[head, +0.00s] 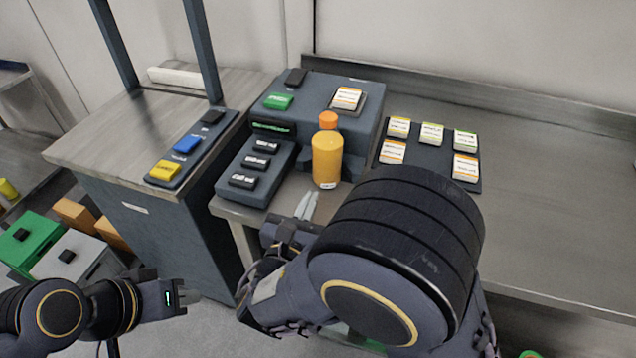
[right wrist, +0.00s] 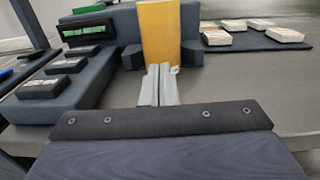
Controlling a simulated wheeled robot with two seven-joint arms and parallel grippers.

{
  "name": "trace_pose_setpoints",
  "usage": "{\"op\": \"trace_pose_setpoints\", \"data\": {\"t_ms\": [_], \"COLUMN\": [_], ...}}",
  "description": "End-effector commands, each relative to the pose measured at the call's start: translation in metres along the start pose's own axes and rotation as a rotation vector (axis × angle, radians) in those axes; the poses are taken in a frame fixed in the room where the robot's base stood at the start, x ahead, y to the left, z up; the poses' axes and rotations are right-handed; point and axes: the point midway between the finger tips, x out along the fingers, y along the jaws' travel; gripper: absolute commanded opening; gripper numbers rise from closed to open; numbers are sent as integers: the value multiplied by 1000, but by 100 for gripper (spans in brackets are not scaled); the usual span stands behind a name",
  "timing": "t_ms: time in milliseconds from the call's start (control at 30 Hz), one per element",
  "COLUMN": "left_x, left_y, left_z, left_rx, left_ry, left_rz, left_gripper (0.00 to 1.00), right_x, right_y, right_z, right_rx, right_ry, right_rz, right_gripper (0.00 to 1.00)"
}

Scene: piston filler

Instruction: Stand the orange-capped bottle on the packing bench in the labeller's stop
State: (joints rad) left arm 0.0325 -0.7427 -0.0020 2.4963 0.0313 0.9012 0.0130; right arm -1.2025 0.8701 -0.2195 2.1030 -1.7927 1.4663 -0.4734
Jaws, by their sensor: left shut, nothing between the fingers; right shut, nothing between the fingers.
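The orange-capped bottle (head: 327,158), with a yellow-orange body, stands upright on the steel bench against the front of the dark grey labeller (head: 315,92). In the right wrist view the bottle body (right wrist: 159,32) sits between two dark stop blocks (right wrist: 132,57); its cap is out of that view. My right gripper (head: 306,205) is shut and empty, its fingertips (right wrist: 160,70) low in front of the bottle. I cannot tell whether they touch it. My left gripper (head: 188,297) is shut and empty, low at the left, away from the bench.
A dark pad (head: 432,150) with several label packs lies right of the labeller. A button keypad (head: 257,165) is at its left. A bench with blue and yellow buttons (head: 186,145) stands further left. Green and grey boxes (head: 30,240) are on the lower left. The right bench is clear.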

Motion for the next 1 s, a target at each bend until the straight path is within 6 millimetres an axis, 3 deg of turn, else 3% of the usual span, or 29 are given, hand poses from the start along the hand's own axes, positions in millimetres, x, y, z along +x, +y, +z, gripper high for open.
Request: {"op": "trace_pose_setpoints", "data": {"t_ms": [100,300,767,1000], "left_x": [-1,-2,-2,0], "left_y": [0,1,1,0], "left_z": [0,-1,-1,0], "left_rx": [0,0,0,0], "left_ry": [0,0,0,0], "left_rz": [0,0,0,0], "left_gripper": [0,0,0,0], "right_x": [23,45,51,68], "right_y": [-1,-1,0,0], "right_z": [0,0,0,0], "right_rx": [-1,-1,0,0], "right_ry": [1,0,1,0], "right_rz": [-4,-2,0,-1], "right_gripper": [0,0,0,0]}}
